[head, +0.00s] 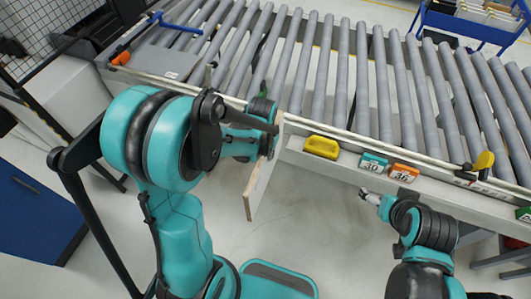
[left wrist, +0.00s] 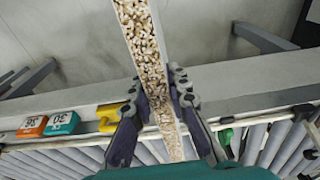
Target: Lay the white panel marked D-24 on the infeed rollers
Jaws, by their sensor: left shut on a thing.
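My left gripper (head: 268,145) is shut on a white panel (head: 262,178) near the front edge of the roller conveyor.
A yellow block (head: 321,147), a teal tag marked 30 (head: 373,163) and an orange tag marked 36 (head: 404,172) sit along the front rail. A yellow-handled part (head: 483,161) is at the right. A blue-framed cart (head: 470,25) stands behind.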

